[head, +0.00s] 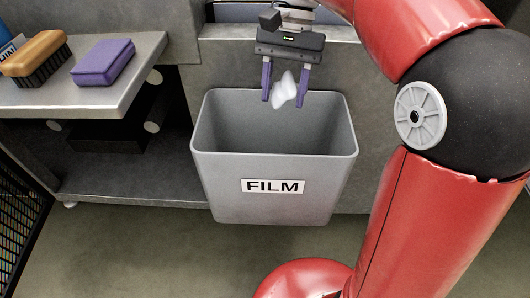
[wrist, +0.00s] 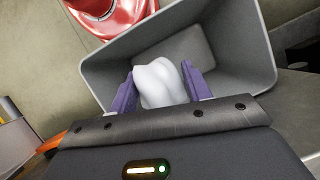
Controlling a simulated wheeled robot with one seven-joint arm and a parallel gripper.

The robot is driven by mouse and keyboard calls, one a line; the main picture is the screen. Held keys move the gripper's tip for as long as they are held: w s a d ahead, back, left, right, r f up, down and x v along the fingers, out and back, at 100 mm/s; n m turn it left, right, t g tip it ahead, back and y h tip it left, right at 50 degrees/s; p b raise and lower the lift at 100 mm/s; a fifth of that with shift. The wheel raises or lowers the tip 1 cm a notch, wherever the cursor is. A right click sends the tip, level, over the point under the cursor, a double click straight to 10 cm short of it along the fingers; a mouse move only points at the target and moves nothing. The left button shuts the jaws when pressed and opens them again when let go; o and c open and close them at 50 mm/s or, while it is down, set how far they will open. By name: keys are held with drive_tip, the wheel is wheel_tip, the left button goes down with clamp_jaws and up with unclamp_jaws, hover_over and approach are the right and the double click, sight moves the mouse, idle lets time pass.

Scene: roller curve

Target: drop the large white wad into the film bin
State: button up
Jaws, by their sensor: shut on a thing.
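The white wad (head: 284,90) is held between the purple fingers of my gripper (head: 285,96). In the wrist view the wad (wrist: 160,84) sits between both fingers of my gripper (wrist: 160,88). The film bin (head: 272,205) is a grey open-topped container with a "FILM" label on its front. My gripper is over the bin's opening, towards its back rim. In the wrist view the bin (wrist: 250,70) lies beyond the wad, and its inside looks empty where it shows. Part of the bin's floor is hidden behind the wad.
A grey shelf (head: 140,62) at the left holds a brown brush (head: 36,54), a purple block (head: 103,62) and a blue item (head: 8,46) at the picture edge. A grey cabinet wall stands behind the bin. The floor (head: 130,250) in front is clear at the left.

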sight(289, 75)
drive_tip(key=shift+s+f, duration=0.1)
drive_tip(key=shift+f, duration=0.5)
wheel_tip(289, 75, down, 5)
drive_tip(key=b, duration=0.3)
drive_tip(key=shift+r, duration=0.15)
drive_tip(key=o, duration=1)
drive_tip(key=p+v, duration=0.1)
drive_tip(key=v, duration=0.7)
drive_tip(key=shift+s+p, duration=0.1)
drive_tip(key=shift+p, duration=0.3)
